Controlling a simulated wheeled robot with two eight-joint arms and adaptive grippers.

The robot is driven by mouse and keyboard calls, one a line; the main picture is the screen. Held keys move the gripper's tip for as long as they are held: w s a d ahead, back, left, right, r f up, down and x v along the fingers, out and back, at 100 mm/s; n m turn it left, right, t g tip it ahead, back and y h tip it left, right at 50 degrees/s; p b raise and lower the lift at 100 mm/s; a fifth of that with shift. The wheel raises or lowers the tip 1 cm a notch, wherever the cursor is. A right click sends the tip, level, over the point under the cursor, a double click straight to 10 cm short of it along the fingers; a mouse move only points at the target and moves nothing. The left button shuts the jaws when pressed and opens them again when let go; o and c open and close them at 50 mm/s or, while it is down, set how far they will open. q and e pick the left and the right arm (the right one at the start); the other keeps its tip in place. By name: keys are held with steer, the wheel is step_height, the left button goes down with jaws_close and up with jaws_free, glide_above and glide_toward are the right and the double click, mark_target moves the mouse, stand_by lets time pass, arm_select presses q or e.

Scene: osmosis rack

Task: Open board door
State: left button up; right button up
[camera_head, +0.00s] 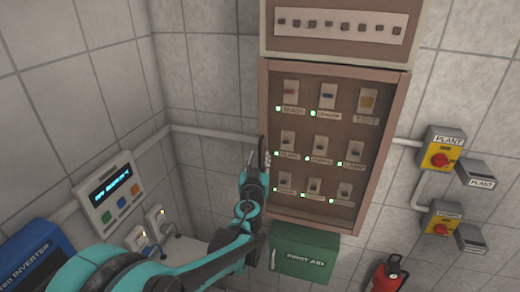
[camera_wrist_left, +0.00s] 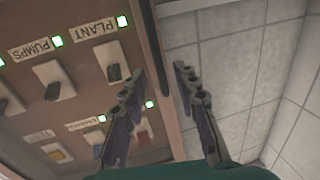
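The board (camera_head: 387,150) is a brown-framed cabinet on the tiled wall, with rows of labelled switches and small green lights on its face. I cannot tell whether a clear door covers the face. My left gripper (camera_head: 258,157) is at the board's left edge, at about mid height. In the left wrist view the left gripper (camera_wrist_left: 158,80) is open, with its fingers apart on either side of the brown board edge (camera_wrist_left: 153,40). Nothing is visibly gripped, and I cannot tell if a finger touches the edge. The right gripper is out of view.
A brown box (camera_head: 336,45) with a row of small switches is above the board. A green first aid box (camera_head: 304,252) is just below. Yellow isolators (camera_head: 441,150) are to the right. A display panel (camera_head: 109,191) and blue inverter (camera_head: 36,258) are left.

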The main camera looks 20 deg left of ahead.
mark_target(260, 153)
arm_select(q)
steer(key=shift+w+a, duration=0.2)
steer(key=shift+w, duration=0.75)
steer(key=shift+w+a, duration=0.15)
steer(key=shift+w, duration=0.8)
jaws_close()
steer(key=shift+s, duration=0.15)
